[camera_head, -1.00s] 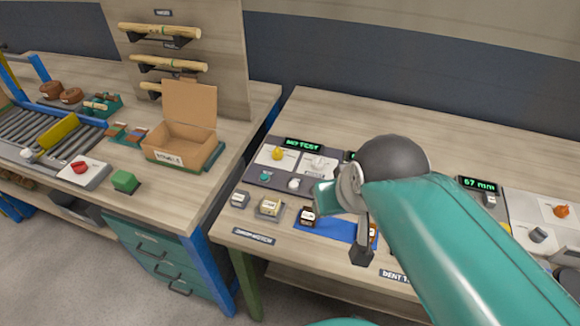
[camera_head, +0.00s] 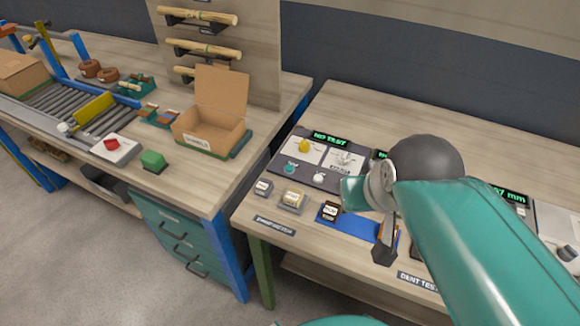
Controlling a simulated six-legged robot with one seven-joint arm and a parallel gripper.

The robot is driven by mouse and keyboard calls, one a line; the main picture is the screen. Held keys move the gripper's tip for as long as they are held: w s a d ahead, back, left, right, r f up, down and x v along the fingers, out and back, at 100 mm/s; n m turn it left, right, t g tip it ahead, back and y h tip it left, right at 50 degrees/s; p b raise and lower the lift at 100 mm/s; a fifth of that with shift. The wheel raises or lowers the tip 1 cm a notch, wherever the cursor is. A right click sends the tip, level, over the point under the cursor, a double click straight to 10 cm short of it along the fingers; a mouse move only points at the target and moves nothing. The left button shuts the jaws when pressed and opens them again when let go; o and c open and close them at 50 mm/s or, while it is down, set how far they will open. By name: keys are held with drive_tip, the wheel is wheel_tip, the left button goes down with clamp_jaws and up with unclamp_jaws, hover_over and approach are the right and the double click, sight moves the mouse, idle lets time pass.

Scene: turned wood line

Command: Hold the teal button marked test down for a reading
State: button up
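The teal button (camera_head: 290,168) sits at the lower left of a dark test panel (camera_head: 277,153) on the right-hand bench. The panel's display (camera_head: 331,139) reads "NO TEST" in green. A yellow knob (camera_head: 304,146) is above the button and a white knob (camera_head: 319,177) is to its right. The button's label is too small to read. My gripper (camera_head: 385,247) hangs to the right of the panel, over the bench's front part and apart from the button. My arm hides part of it, so its opening cannot be made out.
Small labelled blocks (camera_head: 293,199) and a blue mat (camera_head: 352,222) lie in front of the panel. A gap separates the benches at the front.

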clamp_jaws()
idle(1.4)
